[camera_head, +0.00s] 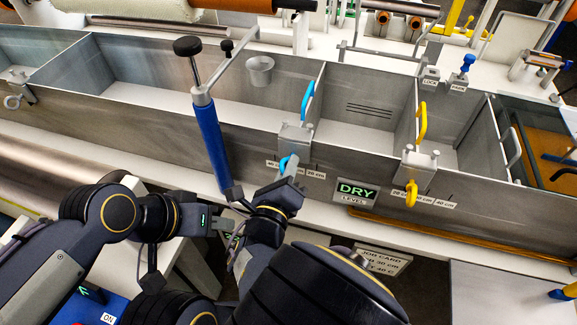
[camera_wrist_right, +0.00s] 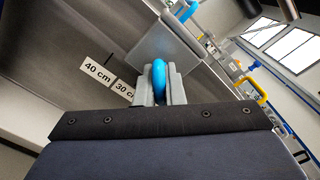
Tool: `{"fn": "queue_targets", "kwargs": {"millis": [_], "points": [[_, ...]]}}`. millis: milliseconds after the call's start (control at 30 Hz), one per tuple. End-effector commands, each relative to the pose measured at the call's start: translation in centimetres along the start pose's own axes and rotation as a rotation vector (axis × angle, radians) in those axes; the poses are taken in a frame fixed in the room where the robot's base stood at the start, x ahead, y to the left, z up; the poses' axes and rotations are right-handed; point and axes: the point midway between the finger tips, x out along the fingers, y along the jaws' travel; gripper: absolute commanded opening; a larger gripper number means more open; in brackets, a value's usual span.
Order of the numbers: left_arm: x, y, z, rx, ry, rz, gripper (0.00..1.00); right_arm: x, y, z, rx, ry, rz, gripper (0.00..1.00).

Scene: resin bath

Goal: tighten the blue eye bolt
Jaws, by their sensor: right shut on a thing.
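The blue eye bolt (camera_head: 284,163) sits at the front of the grey clamp block (camera_head: 296,137), on the bath's front wall. My right gripper (camera_head: 290,170) is shut on the bolt from the front. In the right wrist view, the blue ring (camera_wrist_right: 159,76) is pinched between the two grey fingers of my right gripper (camera_wrist_right: 160,84); its stem is hidden. The blue-handled divider (camera_head: 307,102) stands upright behind the clamp. My left gripper (camera_head: 224,223) is low in front of the bath, left of the right wrist, its fingers too small to make out.
A blue-sleeved lever (camera_head: 211,140) stands beside the bath, left of the clamp. A yellow eye bolt (camera_head: 411,192) hangs from another clamp to the right. A DRY level sign (camera_head: 357,191) and centimetre labels (camera_head: 315,173) are on the front wall. A grey cup (camera_head: 259,71) is at the back wall.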

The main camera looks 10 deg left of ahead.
Motion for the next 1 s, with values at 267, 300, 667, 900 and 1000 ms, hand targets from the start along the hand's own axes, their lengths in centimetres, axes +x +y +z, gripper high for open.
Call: {"fn": "queue_targets", "kwargs": {"millis": [267,300,667,900,1000], "points": [[0.8,-0.4,0.4,0.000,0.000,0.000,0.31,0.0,0.2,-0.2,0.104,0.001,0.000,0.00],[1.0,-0.4,0.5,0.000,0.000,0.000,0.31,0.0,0.2,-0.2,0.130,0.001,0.000,0.00],[3.1,-1.4,1.6,0.000,0.000,0.000,0.31,0.0,0.3,-0.3,0.421,0.002,0.000,0.00],[4.4,-2.0,2.2,0.000,0.000,0.000,0.31,0.0,0.3,-0.2,0.583,0.001,0.001,0.00],[4.8,-2.2,2.4,0.000,0.000,0.000,0.31,0.0,0.3,-0.2,0.631,0.002,0.000,0.00]]}}
